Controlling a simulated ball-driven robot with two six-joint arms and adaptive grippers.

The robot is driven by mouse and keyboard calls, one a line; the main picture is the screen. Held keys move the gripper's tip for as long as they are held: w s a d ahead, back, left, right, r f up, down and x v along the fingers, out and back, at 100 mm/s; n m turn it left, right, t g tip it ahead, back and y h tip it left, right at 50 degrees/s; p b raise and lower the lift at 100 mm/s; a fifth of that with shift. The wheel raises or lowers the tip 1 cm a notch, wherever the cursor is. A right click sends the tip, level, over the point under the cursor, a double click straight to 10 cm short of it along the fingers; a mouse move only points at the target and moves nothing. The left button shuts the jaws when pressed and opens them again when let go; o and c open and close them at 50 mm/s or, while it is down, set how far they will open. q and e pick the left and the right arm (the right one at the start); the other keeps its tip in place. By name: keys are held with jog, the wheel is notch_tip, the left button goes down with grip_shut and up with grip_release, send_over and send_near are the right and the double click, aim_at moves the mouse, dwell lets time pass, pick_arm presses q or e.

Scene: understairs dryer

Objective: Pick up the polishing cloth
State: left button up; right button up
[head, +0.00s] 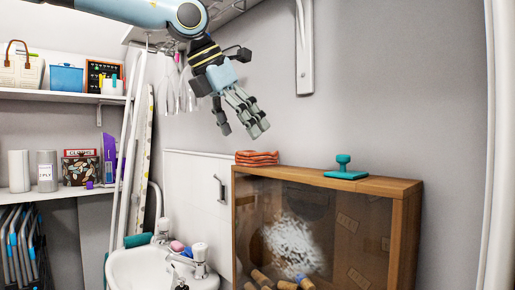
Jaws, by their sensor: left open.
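An orange-red folded cloth (257,157), which looks like the polishing cloth, lies in a small stack on the left end of the wooden cabinet's top (330,178). My left gripper (241,130) hangs from the upper left, its fingers pointing down, above and slightly left of the cloth in the picture. The gripper is open and empty, with a visible gap between it and the cloth. My right gripper is not in view.
A teal stamp-like object (345,168) stands on the cabinet top, right of the cloth. A sink (160,268) with taps is at lower left. Shelves (60,195) with boxes and jars are at left. A wall bracket (305,50) hangs above.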

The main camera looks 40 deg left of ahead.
aim_at(257, 157)
pick_arm(q)
jog(key=shift+w, duration=0.65)
jog(key=x, duration=0.5)
jog(key=shift+w+p, duration=0.15)
jog(key=shift+p, duration=0.2)
jog(key=shift+d, duration=0.1)
jog(key=c, duration=1.2)
jog(key=shift+r, duration=0.1)
